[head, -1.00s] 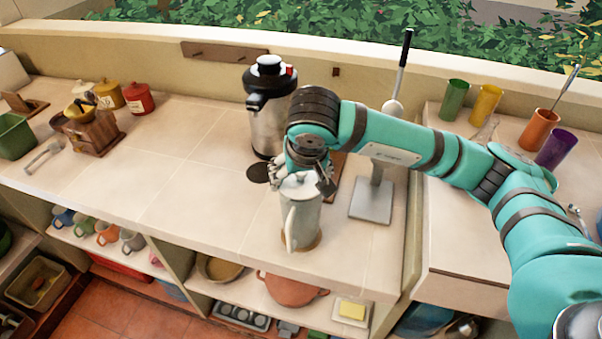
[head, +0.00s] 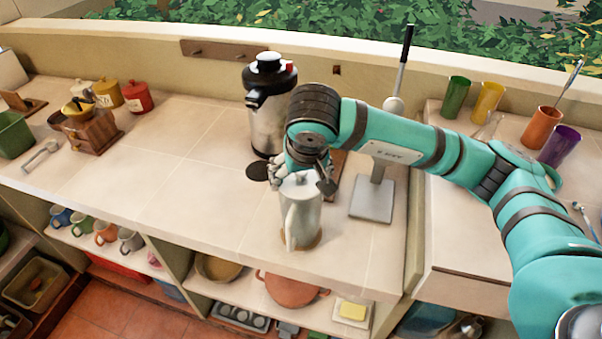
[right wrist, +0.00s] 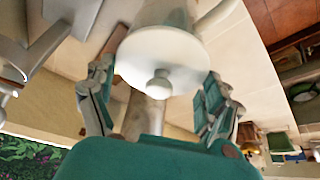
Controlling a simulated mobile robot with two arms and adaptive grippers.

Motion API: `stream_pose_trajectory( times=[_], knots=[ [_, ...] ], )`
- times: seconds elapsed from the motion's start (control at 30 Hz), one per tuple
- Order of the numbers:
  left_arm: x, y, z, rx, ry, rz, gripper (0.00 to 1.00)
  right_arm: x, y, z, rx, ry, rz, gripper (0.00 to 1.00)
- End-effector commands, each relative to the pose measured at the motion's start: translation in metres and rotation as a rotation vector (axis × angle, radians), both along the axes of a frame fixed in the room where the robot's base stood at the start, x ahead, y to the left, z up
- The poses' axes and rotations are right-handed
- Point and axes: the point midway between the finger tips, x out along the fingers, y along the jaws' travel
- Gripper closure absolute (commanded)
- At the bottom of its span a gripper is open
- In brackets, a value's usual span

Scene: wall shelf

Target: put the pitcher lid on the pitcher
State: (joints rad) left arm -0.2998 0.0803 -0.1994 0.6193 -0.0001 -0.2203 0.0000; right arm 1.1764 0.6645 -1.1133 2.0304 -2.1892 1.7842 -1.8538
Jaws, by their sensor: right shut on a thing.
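The pale grey-white pitcher (head: 306,222) stands upright on a round brown mat near the counter's front edge, its handle toward the front left. The pitcher lid (head: 299,184), pale with a small round knob, is at the top of the pitcher. In the right wrist view the lid (right wrist: 178,52) faces the camera and covers the pitcher's mouth; I cannot tell whether it is fully seated. My left gripper is not in view.
A steel and black dispenser (head: 267,122) stands close behind the pitcher. A grey stand with a tall pole (head: 373,203) is to the right. Coloured cups (head: 487,103) stand on the right counter. The counter left of the pitcher is clear (head: 180,190).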

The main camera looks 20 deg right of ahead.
Motion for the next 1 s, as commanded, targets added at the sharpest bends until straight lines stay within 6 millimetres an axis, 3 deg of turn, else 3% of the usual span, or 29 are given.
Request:
stream_pose_trajectory(
  times=[0.37,0.4,0.5,0.77,1.0],
  knots=[
    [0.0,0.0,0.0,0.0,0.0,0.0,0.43,0.0,0.0,0.0,0.0,-0.001,0.0,0.39],
    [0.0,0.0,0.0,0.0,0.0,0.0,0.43,0.0,0.0,0.0,0.0,-0.001,0.0,0.1],
    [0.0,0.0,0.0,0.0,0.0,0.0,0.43,0.0,0.0,0.0,0.0,-0.001,0.0,0.0],
    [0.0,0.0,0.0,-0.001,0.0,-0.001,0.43,0.0,0.0,0.001,0.0,-0.001,0.0,0.0],
    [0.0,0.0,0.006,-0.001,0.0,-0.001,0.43,0.001,0.0,0.015,0.0,-0.003,-0.001,0.0]
  ],
)
